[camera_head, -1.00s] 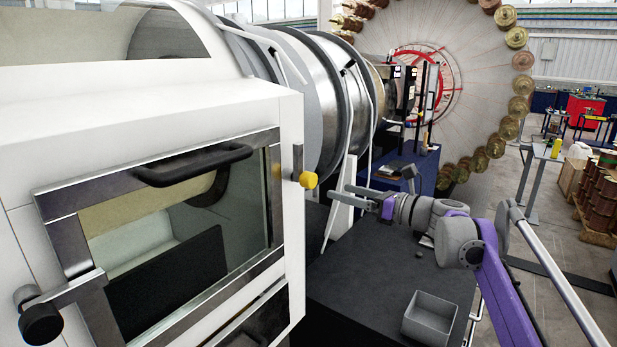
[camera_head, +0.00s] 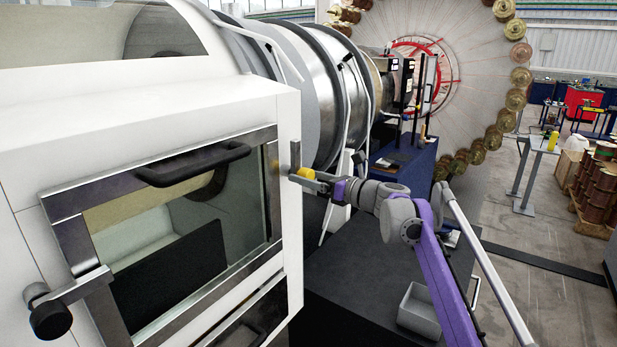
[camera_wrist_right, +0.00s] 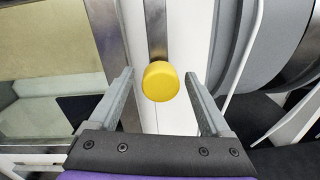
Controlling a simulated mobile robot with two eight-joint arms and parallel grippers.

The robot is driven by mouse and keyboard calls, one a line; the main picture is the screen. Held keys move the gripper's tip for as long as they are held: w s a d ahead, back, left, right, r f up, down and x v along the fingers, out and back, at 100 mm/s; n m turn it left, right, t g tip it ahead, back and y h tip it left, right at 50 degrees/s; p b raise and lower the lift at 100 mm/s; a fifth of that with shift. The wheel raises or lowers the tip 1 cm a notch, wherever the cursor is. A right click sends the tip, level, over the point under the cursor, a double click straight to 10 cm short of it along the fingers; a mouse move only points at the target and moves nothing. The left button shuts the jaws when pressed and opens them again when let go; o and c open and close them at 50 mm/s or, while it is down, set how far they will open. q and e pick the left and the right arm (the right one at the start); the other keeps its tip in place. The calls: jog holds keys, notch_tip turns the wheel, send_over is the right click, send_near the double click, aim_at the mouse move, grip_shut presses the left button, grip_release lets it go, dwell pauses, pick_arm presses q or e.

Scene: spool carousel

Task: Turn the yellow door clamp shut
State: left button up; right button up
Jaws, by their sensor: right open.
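The yellow door clamp knob (camera_head: 306,173) sits on a metal bar on the white cabinet's front edge, right of the glass door (camera_head: 180,220). The bar stands upright beside the door frame. My right gripper (camera_head: 309,178) is at the knob, its fingers pointing left. In the right wrist view the yellow knob (camera_wrist_right: 160,81) lies between and slightly beyond the open fingers of my right gripper (camera_wrist_right: 160,80), with a gap on each side. The door looks closed against its frame. My left gripper is not in view.
A black door handle (camera_head: 193,165) sticks out from the door's top. A dark table (camera_head: 350,290) with a grey bin (camera_head: 420,311) stands right of the cabinet. Large metal rings (camera_head: 325,95) rise behind the clamp.

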grip_shut()
dwell(0.3)
dwell(0.3)
